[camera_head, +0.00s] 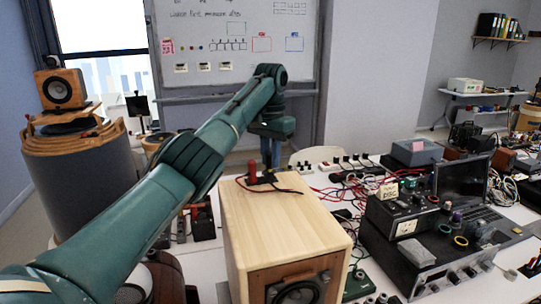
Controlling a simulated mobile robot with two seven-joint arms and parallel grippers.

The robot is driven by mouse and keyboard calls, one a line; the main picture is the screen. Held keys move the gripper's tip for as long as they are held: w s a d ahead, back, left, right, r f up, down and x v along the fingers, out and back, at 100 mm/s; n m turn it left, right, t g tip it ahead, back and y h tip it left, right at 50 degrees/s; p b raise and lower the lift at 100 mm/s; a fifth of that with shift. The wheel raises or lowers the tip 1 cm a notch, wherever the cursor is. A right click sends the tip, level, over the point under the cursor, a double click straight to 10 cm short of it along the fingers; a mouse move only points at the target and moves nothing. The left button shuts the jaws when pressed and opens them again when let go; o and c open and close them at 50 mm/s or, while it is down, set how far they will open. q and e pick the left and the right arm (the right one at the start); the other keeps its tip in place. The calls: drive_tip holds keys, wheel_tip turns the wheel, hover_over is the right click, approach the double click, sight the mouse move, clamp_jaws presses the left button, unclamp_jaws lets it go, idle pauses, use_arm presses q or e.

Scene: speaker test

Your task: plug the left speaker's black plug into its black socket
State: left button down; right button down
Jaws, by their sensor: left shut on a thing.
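A pale wooden speaker (285,232) stands on the white table with its driver facing me. My left arm reaches over it, and my left gripper (269,166) points down at the far edge of its top. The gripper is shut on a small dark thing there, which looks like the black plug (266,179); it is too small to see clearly. A red plug (252,169) stands upright just left of it. A dark cable lies across the speaker's top. I cannot make out the black socket, or whether the plug is in it. My right gripper is not in view.
Electronics with a dark screen (462,184) and a black box (402,222) crowd the table at right. Red and black cables (338,190) tangle behind the speaker. Another speaker (61,90) stands on a grey drum at left. A whiteboard (200,20) hangs behind.

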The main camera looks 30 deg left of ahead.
use_arm(q)
drive_tip(key=shift+f+b, duration=0.4)
drive_tip(key=shift+f, duration=0.4)
drive_tip(key=c, duration=1.3)
unclamp_jaws()
